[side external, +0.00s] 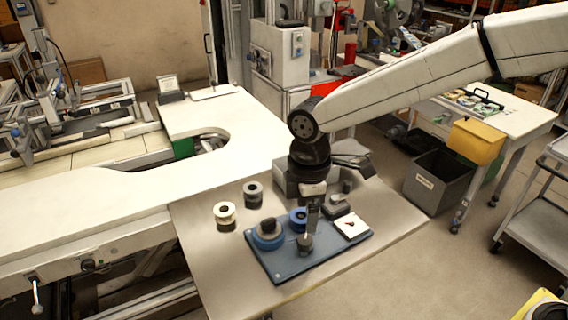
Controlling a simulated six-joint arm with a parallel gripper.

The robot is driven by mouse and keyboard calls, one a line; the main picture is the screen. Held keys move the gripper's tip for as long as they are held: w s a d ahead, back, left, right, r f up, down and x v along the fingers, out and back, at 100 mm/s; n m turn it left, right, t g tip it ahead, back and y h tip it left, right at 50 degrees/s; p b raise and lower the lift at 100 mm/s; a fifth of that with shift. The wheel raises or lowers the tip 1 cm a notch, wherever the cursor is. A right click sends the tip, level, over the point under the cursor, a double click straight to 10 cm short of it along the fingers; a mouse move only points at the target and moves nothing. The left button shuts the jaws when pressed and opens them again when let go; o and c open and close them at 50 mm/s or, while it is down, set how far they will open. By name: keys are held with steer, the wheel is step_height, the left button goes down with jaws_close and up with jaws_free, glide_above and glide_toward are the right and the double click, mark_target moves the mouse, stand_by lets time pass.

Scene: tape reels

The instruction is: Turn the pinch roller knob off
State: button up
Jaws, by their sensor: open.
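A blue base plate (283,266) lies on the metal table and carries the tape parts. My gripper (313,217) points down over the middle of the plate, its fingers small and partly merged with the parts behind. It looks empty. A small dark grey knob-like part (304,243) stands just below the fingertips; I cannot tell if they touch. I cannot tell which of these is the pinch roller knob. A blue reel with a dark hub (268,237) is at the left.
A smaller blue reel (298,217) and a grey block (337,206) stand close to my gripper. The metal table (394,224) is clear at right.

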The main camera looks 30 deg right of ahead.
mark_target(305, 239)
steer(key=shift+f, duration=3.9)
steer(key=shift+c, duration=0.2)
jaws_close()
